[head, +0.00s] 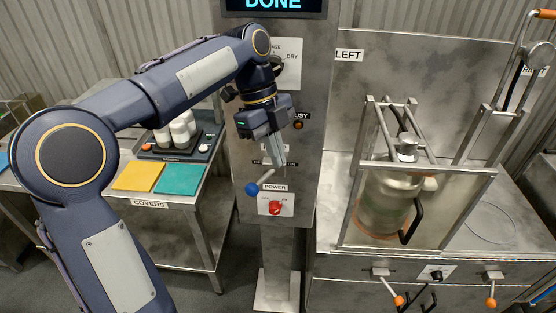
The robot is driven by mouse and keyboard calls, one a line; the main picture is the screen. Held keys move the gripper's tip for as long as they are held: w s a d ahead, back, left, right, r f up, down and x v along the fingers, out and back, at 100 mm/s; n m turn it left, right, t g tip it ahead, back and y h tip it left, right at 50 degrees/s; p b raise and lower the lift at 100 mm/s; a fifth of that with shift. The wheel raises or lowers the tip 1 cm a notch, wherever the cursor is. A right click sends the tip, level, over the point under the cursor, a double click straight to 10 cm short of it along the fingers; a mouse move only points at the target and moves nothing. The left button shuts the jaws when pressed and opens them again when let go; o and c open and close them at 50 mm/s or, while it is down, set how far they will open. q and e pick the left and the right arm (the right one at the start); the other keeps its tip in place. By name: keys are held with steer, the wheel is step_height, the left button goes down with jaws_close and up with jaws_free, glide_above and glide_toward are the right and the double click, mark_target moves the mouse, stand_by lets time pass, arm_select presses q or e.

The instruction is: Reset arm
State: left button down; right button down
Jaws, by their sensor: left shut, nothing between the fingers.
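My left arm comes in from the left and reaches across to the grey control panel (306,172). My left gripper (278,163) is shut and empty. It points down in front of the panel, just above the blue-knobbed lever (254,188); I cannot tell whether it touches the lever. The gripper partly hides a label there. The red power knob (275,208) is below it. A dark display at the top of the panel reads "DONE" (273,5). My right gripper is not in view.
Right of the panel, a metal machine labelled LEFT (348,55) holds a can (385,203) inside a guard frame (366,150). Orange-knobbed levers (398,300) are on its front. At left, a table holds a yellow cover (139,177), a teal cover (180,179) and white containers (180,134).

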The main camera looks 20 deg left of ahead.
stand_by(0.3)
arm_select(q)
steer(key=s+a+f+n+t, duration=0.1)
steer(key=s+f+n+t, duration=0.2)
steer(key=s+f+n, duration=0.3)
steer(key=s+a+f+n+t, duration=0.1)
steer(key=s+f+n+t, duration=0.3)
steer(key=s+n, duration=1)
steer(key=f+n, duration=0.2)
steer(key=n, duration=0.2)
steer(key=shift+s, duration=0.25)
